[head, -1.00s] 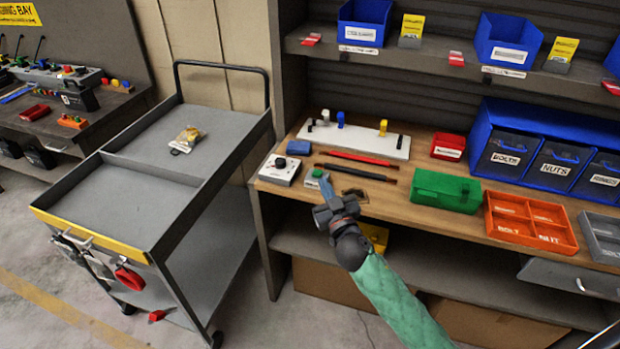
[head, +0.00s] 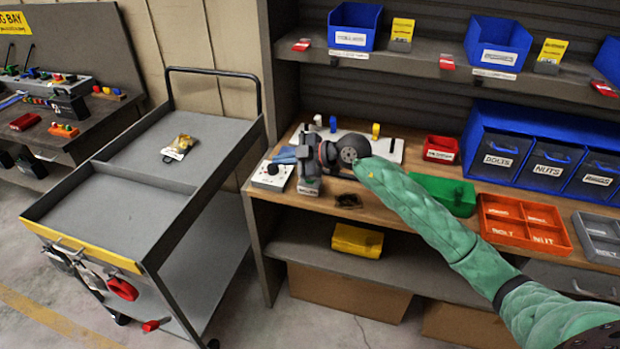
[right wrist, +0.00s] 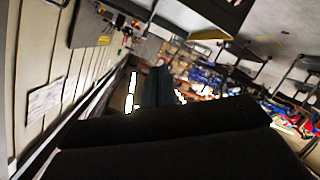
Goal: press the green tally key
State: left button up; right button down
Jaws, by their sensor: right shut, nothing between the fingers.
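The tally key's small pale box (head: 308,189) stands near the bench's front edge in the head view. My right gripper and wrist cover its top, so its green button is hidden. My right gripper (head: 284,157) is shut and empty, its bluish fingers pointing left above the bench, over or close to a small blue block. I cannot tell whether it touches anything. In the right wrist view the shut fingers (right wrist: 158,88) show against a blurred background. My left gripper is not in view.
A white box with a black knob (head: 271,175) stands left of the key. A white board (head: 390,150) with pegs lies behind my wrist. A green bin (head: 440,193) and an orange tray (head: 522,226) stand to the right. A grey cart (head: 110,212) stands at the left.

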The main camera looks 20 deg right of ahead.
jog(key=w+d+m+h, duration=0.2)
jog(key=w+d+h, duration=0.35)
jog(key=d, duration=0.35)
jog(key=shift+m+g+h, duration=0.3)
jog(key=shift+h, duration=0.15)
jog(key=f+b, duration=0.1)
jog(key=f, duration=0.2)
jog(key=f+b, duration=0.2)
jog(key=d+f+b, duration=0.1)
jog(key=f, duration=0.2)
jog(key=shift+s+f, duration=0.3)
jog(key=shift+s, duration=0.1)
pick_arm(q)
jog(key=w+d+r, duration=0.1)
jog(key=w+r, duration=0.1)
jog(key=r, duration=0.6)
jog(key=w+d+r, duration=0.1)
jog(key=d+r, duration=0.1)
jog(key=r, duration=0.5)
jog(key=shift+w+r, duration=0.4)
pick_arm(e)
jog(key=shift+f, duration=0.25)
pick_arm(q)
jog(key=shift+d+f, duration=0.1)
jog(key=shift+b, duration=0.35)
pick_arm(e)
jog(key=shift+f, duration=0.2)
jog(key=shift+f, duration=0.2)
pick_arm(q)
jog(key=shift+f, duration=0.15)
